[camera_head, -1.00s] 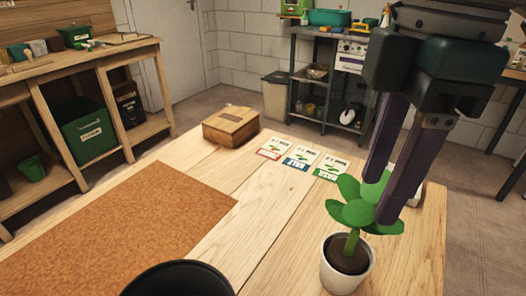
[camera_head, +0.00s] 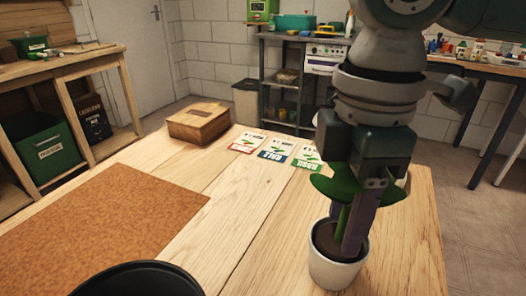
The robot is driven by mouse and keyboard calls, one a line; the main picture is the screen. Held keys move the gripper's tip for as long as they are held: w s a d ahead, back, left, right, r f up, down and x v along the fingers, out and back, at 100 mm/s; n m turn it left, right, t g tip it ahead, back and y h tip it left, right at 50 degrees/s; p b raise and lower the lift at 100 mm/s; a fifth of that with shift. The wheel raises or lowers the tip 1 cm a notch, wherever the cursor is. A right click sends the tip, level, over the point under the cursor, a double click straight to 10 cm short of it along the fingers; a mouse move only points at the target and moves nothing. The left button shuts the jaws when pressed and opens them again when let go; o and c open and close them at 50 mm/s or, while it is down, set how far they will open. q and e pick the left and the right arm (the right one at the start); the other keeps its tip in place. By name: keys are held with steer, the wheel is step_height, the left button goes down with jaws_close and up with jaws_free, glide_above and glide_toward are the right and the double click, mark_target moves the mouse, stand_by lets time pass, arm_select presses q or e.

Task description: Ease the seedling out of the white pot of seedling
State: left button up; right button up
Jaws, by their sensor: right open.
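The white pot (camera_head: 335,271) stands upright on the wooden table, near its front right, with dark soil inside. The seedling (camera_head: 336,188) rises from the soil, its green stem and broad leaves partly hidden by my right gripper. My right gripper (camera_head: 351,246) points straight down over the pot. Its purple-grey fingers reach to about soil level, around or beside the stem; I cannot tell which. It is open. My left gripper is not in view.
A black round container (camera_head: 135,283) is at the front edge of view. A brown mat (camera_head: 110,222) lies on the left of the table (camera_head: 262,235). Seed packets (camera_head: 276,150) and a cardboard box (camera_head: 199,123) are at the back. Bare wood lies between mat and pot.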

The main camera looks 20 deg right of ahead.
steer(key=shift+f, duration=0.1)
jaws_close()
stand_by(0.4)
